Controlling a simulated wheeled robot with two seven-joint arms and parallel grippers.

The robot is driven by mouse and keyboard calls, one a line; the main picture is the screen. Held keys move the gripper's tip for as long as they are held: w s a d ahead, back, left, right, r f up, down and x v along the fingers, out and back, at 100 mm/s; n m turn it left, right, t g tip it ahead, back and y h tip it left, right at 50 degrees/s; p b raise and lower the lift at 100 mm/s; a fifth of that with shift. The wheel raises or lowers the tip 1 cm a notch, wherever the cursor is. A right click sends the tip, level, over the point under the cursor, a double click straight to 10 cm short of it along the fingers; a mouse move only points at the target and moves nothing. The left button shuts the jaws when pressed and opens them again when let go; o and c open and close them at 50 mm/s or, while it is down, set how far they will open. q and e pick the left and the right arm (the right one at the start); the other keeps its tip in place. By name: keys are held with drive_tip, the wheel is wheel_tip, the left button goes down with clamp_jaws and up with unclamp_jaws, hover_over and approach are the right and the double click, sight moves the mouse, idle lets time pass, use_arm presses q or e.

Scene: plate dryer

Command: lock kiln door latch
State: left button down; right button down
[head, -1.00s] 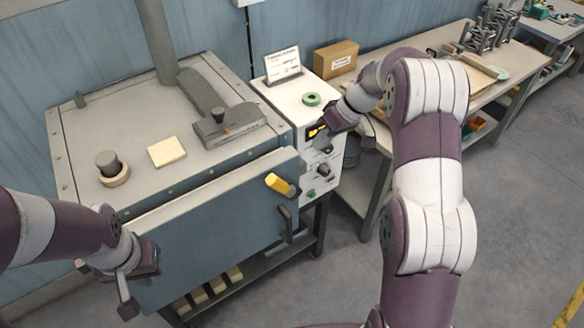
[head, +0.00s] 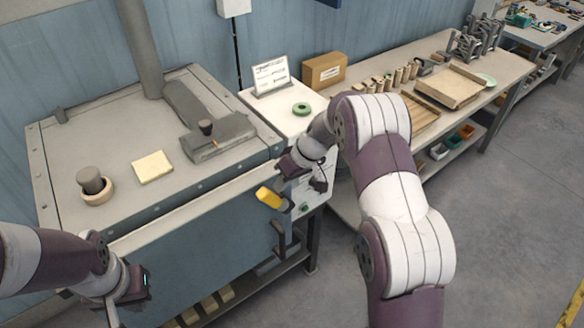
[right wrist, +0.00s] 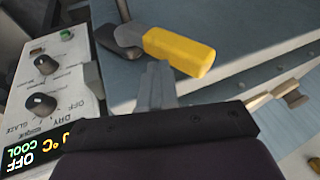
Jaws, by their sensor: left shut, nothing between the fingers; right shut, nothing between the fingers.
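The kiln (head: 115,130) is a grey box with a blue-grey front door (head: 200,250), which looks closed or nearly so. The latch's yellow grip (head: 269,198) sticks out at the door's upper right corner; it also shows in the right wrist view (right wrist: 180,52), joined to a dark metal pivot. My right gripper (head: 282,173) is shut and empty, just above and beside the latch. In the right wrist view its fingertips (right wrist: 157,72) are close below the yellow grip; contact cannot be told. My left gripper (head: 112,308) is shut and empty at the door's left side.
A control box (right wrist: 52,75) with knobs and a display reading OFF and COOL stands right of the door. A black door handle (head: 281,238) sits below the latch. A workbench (head: 510,70) with a tray stands at the right. Floor at the right is clear.

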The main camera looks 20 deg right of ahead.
sight(272, 193)
drive_tip(key=shift+s+a, duration=0.2)
drive_tip(key=shift+s, duration=0.1)
drive_tip(key=shift+f, duration=0.1)
drive_tip(key=shift+w+f, duration=0.1)
drive_tip(key=shift+w, duration=0.1)
drive_tip(key=shift+a, duration=0.1)
drive_tip(key=shift+s+a+h, duration=0.2)
drive_tip(key=shift+s+h, duration=0.05)
drive_tip(key=shift+h, duration=0.05)
drive_tip(key=shift+s+a+f+t+h+b, duration=0.2)
drive_tip(key=shift+a+h+b, duration=0.1)
drive_tip(key=shift+a+h, duration=0.2)
drive_tip(key=shift+s+a+f+t+h+b, duration=0.15)
drive_tip(key=shift+a+t+h+b, duration=0.1)
drive_tip(key=shift+a+h, duration=0.25)
drive_tip(key=s+a+f+b, duration=0.2)
drive_tip(key=a+f+b, duration=0.4)
drive_tip(key=b, duration=0.3)
drive_tip(key=shift+s+a+f, duration=0.15)
drive_tip(key=shift+s+f, duration=0.05)
drive_tip(key=shift+s, duration=0.05)
